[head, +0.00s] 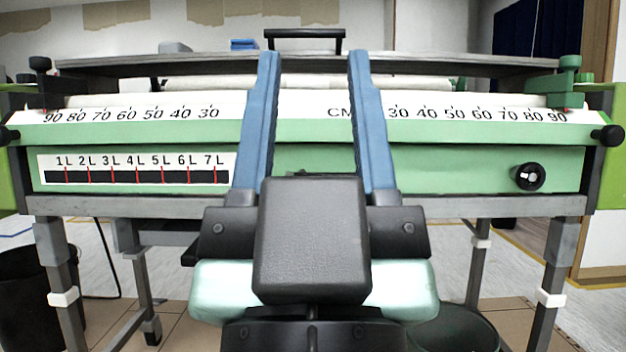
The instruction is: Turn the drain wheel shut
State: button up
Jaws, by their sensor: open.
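My gripper (313,58) fills the middle of the head view, seen from behind. Its two long blue fingers are spread wide apart, with nothing held between them. They reach up in front of the green paster's front panel (446,160). A round black knob (528,177) with a pale centre sits low on the right of this panel. It is the likeliest drain wheel, but no label on it can be read. The gripper is well to its left and does not touch it. Whether the wheel is open or shut cannot be told.
A litre scale (137,169) is on the panel's left. Black side knobs (608,135) stick out at the ends. A black handle (305,34) tops the lid. Grey legs (553,280) stand below, with a dark bin (28,300) at left and another (455,330) at right.

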aim_at(526, 175)
jog(key=i+l+z, duration=0.6)
jog(key=i+l, duration=0.15)
